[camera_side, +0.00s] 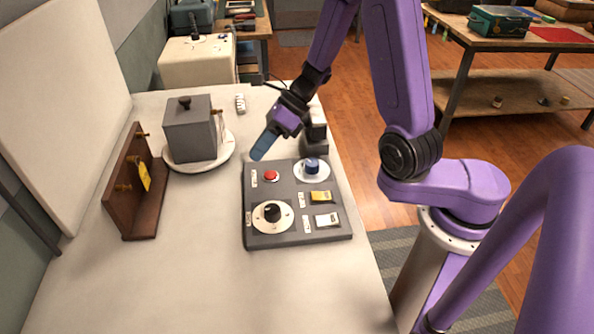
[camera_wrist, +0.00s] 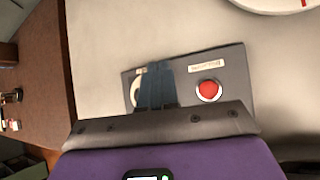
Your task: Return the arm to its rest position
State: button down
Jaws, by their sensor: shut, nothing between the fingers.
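My purple arm reaches down over the table, and my gripper (camera_side: 256,157) with its blue fingers is shut and empty. In the side view it is above the far left corner of a dark grey control panel (camera_side: 285,228); I cannot tell the exact gap. In the wrist view the shut fingers (camera_wrist: 158,66) cover part of the panel (camera_wrist: 227,63). The red button (camera_side: 271,175) shows just right of the fingers in the wrist view (camera_wrist: 209,90). The panel also carries a blue knob (camera_side: 312,166), a black-and-white dial (camera_side: 272,212), a yellow switch (camera_side: 320,197) and a white switch (camera_side: 327,220).
Left of the panel, a grey lidded box (camera_side: 190,130) stands on a white round plate (camera_side: 228,150). A wooden peg rack (camera_side: 127,190) with a yellow tag (camera_side: 144,176) is farther left. A small white object (camera_side: 240,103) lies behind. The near tabletop (camera_side: 190,285) is clear.

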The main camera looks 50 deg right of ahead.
jog(key=s+a+r+n+g+h, duration=0.3)
jog(key=s+n+g, duration=0.5)
jog(key=n, duration=1.1)
jog(key=s+d+r+n+t+h, duration=0.2)
jog(key=s+d+n, duration=0.2)
jog(key=s+n, duration=0.4)
jog(key=s+d+r+n+t+h, duration=0.2)
jog(key=s+d+n, duration=0.2)
jog(key=s+n, duration=0.4)
jog(key=n, duration=0.6)
jog(key=shift+s+t+h, duration=0.3)
jog(key=shift+s+t, duration=0.05)
jog(key=shift+t, duration=0.05)
